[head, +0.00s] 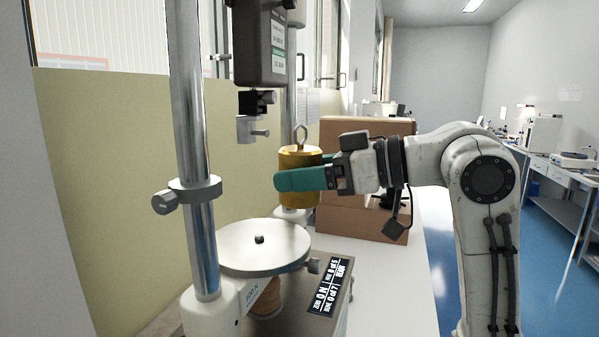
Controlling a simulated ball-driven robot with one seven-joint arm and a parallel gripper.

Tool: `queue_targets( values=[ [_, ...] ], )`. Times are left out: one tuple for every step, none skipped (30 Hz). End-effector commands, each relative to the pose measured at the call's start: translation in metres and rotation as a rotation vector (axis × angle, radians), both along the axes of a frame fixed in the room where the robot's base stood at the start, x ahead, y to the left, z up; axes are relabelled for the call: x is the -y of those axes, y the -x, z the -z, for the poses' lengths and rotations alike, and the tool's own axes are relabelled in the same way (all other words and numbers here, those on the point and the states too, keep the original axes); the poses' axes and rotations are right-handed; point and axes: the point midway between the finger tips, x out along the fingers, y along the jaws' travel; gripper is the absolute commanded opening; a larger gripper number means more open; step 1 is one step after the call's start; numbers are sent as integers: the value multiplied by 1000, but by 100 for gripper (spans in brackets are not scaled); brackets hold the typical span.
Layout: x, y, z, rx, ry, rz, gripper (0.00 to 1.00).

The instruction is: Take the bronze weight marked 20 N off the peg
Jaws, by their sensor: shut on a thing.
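A bronze-gold cylindrical weight (299,158) with a metal eye on top stands upright in the middle of the head view. My gripper (293,179), with teal fingers, reaches in from the right and is shut on this weight at about mid-height. The near finger covers part of its side. No 20 N mark can be read on it. I cannot make out the peg, or whether the weight is still in contact with it.
A tester with a round metal plate (262,247), a steel column (190,130) and a dark hanging head (263,45) stands close at left. A cardboard box (362,218) is behind my gripper. Bare white bench (395,290) lies at front right.

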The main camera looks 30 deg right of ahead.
Motion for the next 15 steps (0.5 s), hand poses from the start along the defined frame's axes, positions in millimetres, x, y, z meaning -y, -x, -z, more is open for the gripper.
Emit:
queue_targets(
  values=[
    [2,2,-5,12,-4,3,0],
    [2,2,-5,12,-4,3,0],
    [3,3,-5,12,-4,3,0],
    [3,3,-5,12,-4,3,0],
    [4,4,-5,12,-4,3,0],
    [4,4,-5,12,-4,3,0],
    [5,5,-5,12,-4,3,0],
    [5,5,-5,12,-4,3,0],
    [6,6,-5,12,-4,3,0],
    [6,7,-5,11,-3,3,0],
    [7,7,-5,11,-3,3,0],
    [7,8,-5,12,-2,2,0],
    [8,8,-5,12,-2,2,0],
    [8,9,-5,12,-2,2,0],
    [9,9,-5,12,-2,2,0]
  ],
)
